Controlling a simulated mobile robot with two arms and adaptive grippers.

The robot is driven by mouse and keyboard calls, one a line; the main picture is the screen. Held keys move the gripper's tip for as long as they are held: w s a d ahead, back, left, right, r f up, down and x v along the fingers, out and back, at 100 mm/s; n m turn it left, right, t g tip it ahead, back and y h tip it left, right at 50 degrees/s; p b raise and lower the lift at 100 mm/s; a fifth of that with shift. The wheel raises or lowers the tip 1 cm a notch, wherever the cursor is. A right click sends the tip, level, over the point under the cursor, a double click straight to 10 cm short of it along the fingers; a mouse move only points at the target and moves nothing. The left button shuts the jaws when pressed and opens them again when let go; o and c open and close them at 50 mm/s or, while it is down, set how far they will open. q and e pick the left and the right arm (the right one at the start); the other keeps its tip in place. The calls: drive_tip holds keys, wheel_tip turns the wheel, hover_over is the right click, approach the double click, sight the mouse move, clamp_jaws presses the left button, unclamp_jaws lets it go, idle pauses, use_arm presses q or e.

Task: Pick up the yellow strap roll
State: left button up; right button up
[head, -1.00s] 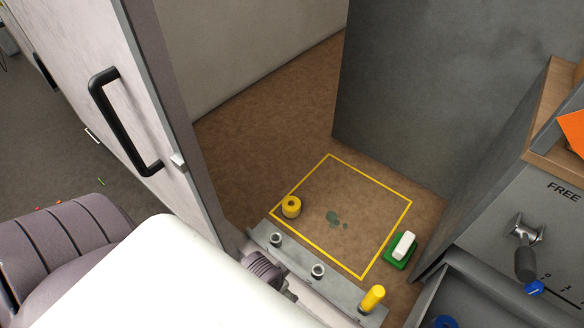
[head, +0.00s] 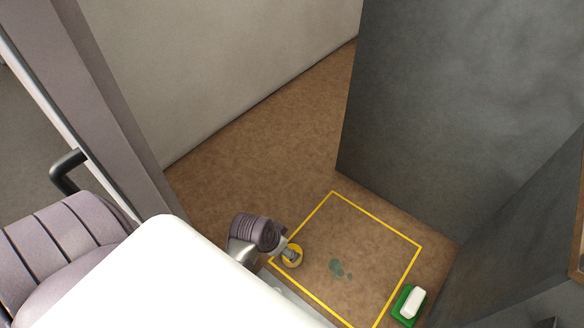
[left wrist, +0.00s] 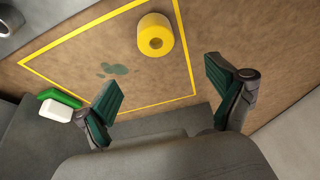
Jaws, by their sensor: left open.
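The yellow strap roll (head: 293,265) stands upright on the brown surface at the left corner of the yellow outlined square. In the head view my left gripper (head: 289,252) is over it and hides part of it. In the left wrist view the roll (left wrist: 155,38) is whole, with its hole facing the camera. It lies beyond the fingertips of my left gripper (left wrist: 162,88), between their lines and clear of both. The gripper is open and empty. My right gripper is not in view.
A greenish stain (head: 340,268) marks the square's middle. A dark grey wall (head: 440,110) rises behind. A door with a black handle (head: 68,172) stands at left. The square is otherwise clear.

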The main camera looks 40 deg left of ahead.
sight(294, 248)
use_arm(q)
drive_tip(key=x, duration=0.6)
drive_tip(key=shift+s+d, duration=0.25)
drive_tip(key=shift+d, duration=0.1)
drive_tip(key=x, duration=0.3)
drive_tip(key=shift+s+a+f, duration=0.15)
drive_tip(key=shift+s, duration=0.05)
drive_tip(key=shift+b+x, duration=0.3)
drive_tip(key=shift+x, duration=0.9)
drive_tip(key=shift+w+f, duration=0.1)
drive_tip(key=shift+f, duration=0.35)
drive_tip(key=shift+r, duration=0.1)
drive_tip(key=shift+c, duration=1.1)
drive_tip(key=c, duration=1.1)
drive_tip(key=shift+c, duration=0.2)
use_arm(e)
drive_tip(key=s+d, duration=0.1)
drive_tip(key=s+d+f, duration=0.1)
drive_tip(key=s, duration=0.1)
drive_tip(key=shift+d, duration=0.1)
use_arm(q)
drive_tip(key=shift+r, duration=0.1)
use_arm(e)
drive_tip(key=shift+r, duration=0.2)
